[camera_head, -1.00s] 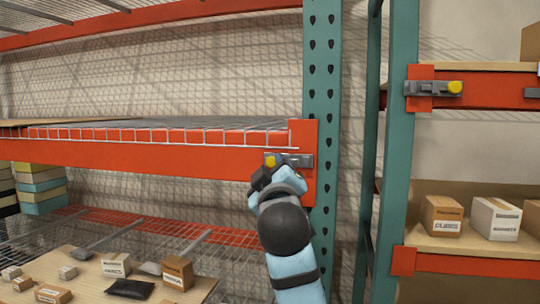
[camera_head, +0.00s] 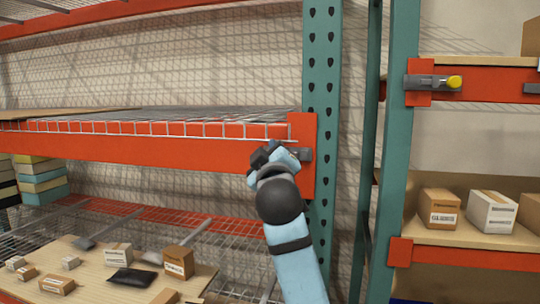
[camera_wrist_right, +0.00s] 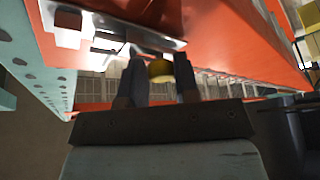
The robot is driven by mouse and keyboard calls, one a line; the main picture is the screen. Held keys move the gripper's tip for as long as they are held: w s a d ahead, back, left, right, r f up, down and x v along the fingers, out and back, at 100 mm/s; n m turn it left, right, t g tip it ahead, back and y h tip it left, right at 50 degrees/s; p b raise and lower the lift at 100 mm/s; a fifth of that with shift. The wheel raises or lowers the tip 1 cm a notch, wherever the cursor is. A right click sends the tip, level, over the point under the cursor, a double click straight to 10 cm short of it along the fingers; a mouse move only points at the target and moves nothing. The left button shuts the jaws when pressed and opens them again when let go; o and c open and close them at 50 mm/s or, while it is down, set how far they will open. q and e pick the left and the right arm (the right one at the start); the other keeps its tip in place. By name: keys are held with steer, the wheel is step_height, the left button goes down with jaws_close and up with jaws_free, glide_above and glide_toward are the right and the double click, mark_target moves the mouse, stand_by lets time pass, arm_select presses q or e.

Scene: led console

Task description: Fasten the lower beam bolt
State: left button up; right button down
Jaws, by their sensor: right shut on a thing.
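The lower beam bolt is a grey latch (camera_head: 304,154) on the end plate of the orange beam (camera_head: 130,150), beside the teal upright (camera_head: 321,100). Its yellow knob is hidden behind my right gripper (camera_head: 268,157) in the head view. In the right wrist view the yellow knob (camera_wrist_right: 160,71) sits between the two dark fingers of my right gripper (camera_wrist_right: 161,75), which is shut on it. The grey bolt plate (camera_wrist_right: 120,30) shows just beyond the fingers. My left gripper is in neither view.
On the neighbouring rack at right, another grey bolt with a yellow knob (camera_head: 455,82) sits on an orange beam. Boxes (camera_head: 492,211) stand on the shelf below it. Small boxes (camera_head: 178,262) and a black pouch (camera_head: 131,278) lie on the lower left board.

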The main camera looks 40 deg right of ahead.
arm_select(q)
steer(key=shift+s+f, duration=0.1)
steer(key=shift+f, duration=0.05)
arm_select(e)
steer(key=shift+s+d+f, duration=0.2)
steer(key=shift+s+d, duration=0.6)
steer(key=shift+s, duration=0.1)
steer(key=c, duration=1)
jaws_free()
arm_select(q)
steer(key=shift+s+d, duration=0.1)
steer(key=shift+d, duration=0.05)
arm_select(e)
steer(key=shift+o, duration=0.2)
steer(key=shift+s+d, duration=0.1)
steer(key=shift+d, duration=0.25)
arm_select(q)
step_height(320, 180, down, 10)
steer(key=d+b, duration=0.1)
steer(key=b, duration=1)
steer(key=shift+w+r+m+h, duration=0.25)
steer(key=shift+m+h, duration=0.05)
arm_select(e)
steer(key=v, duration=1.4)
steer(key=shift+r, duration=0.1)
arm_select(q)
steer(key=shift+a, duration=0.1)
